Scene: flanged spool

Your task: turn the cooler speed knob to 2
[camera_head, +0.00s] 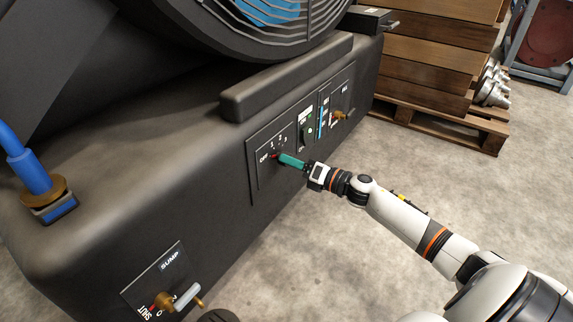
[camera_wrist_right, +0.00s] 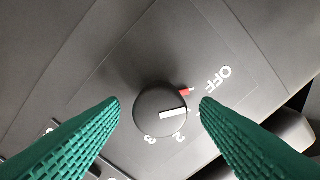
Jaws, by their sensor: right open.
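The speed knob (camera_wrist_right: 150,118) is a round dark dial with a white pointer bar, on the dark speed panel (camera_head: 264,176) of the cooler (camera_head: 110,170). In the right wrist view the pointer aims right, between the red mark beside OFF and the numeral 2, about where a 1 would be; that numeral is not clear. My right gripper (camera_head: 283,160) has green ribbed fingers. In the wrist view the gripper (camera_wrist_right: 161,104) is open, with one fingertip on each side of the knob and a visible gap on both sides. In the head view the fingers mostly hide the knob. My left gripper is out of view.
More controls (camera_head: 308,132) and a brass valve (camera_head: 339,115) sit right of the speed panel. A SUMP panel (camera_head: 160,285) with a brass valve is low at left. A blue hose (camera_head: 30,170) joins the cooler. Wooden pallets (camera_head: 440,115) stand behind; the concrete floor (camera_head: 330,250) is clear.

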